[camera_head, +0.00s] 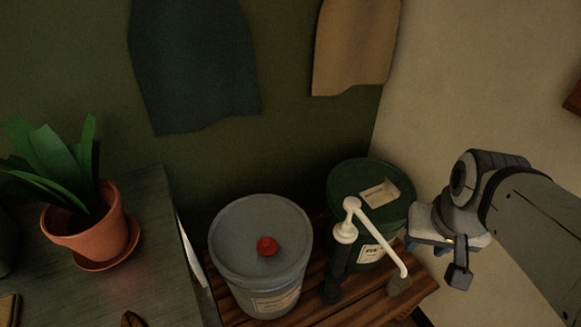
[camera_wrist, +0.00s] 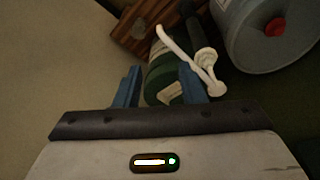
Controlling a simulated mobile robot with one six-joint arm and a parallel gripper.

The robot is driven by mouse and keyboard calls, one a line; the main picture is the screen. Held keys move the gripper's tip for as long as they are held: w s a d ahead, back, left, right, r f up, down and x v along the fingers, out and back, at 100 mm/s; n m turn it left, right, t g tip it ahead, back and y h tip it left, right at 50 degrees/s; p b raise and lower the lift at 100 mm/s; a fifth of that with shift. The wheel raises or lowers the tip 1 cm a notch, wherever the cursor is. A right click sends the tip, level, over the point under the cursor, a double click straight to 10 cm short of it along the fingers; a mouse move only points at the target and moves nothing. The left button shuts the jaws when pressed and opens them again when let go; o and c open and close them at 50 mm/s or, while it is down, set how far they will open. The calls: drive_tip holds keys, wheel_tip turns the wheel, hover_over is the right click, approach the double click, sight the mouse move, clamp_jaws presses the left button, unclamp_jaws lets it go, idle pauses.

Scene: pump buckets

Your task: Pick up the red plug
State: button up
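The red plug (camera_head: 267,246) sits on the lid of the grey bucket (camera_head: 240,238), near the lid's middle. It also shows in the wrist view as a red plug (camera_wrist: 275,27) at the upper right, on the grey bucket (camera_wrist: 262,55). My gripper (camera_head: 452,258) is at the right in the head view, beside the green bucket and well apart from the plug. In the wrist view its two blue fingers (camera_wrist: 160,85) stand wide apart, and nothing is held between them.
A green bucket (camera_head: 343,184) stands right of the grey one, and a white pump (camera_head: 351,220) with a spout stands in front of it. Both buckets rest on a wooden slatted stand (camera_head: 405,300). A potted plant (camera_head: 95,238) is on a dark table (camera_head: 160,220) at left. Cloths hang behind.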

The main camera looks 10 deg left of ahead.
drive_tip(key=shift+o, duration=1.3)
drive_tip(key=shift+w+a, duration=0.1)
drive_tip(key=shift+w, duration=0.05)
drive_tip(key=shift+o, duration=0.2)
drive_tip(key=w+a+f+b, duration=0.1)
drive_tip(key=w+a, duration=0.3)
drive_tip(key=shift+w+f+g, duration=0.3)
drive_tip(key=shift+f, duration=0.05)
drive_tip(key=m+g+b, duration=0.1)
drive_tip(key=g+b, duration=0.1)
drive_tip(key=b, duration=0.1)
hover_over(266, 241)
drive_tip(key=f, duration=1.5)
drive_tip(key=shift+d+f, duration=0.15)
drive_tip(key=shift+d, duration=0.05)
drive_tip(key=shift+a+f, duration=0.1)
drive_tip(key=shift+f, duration=0.25)
wheel_tip(266, 241, down, 7)
drive_tip(key=shift+c, duration=0.2)
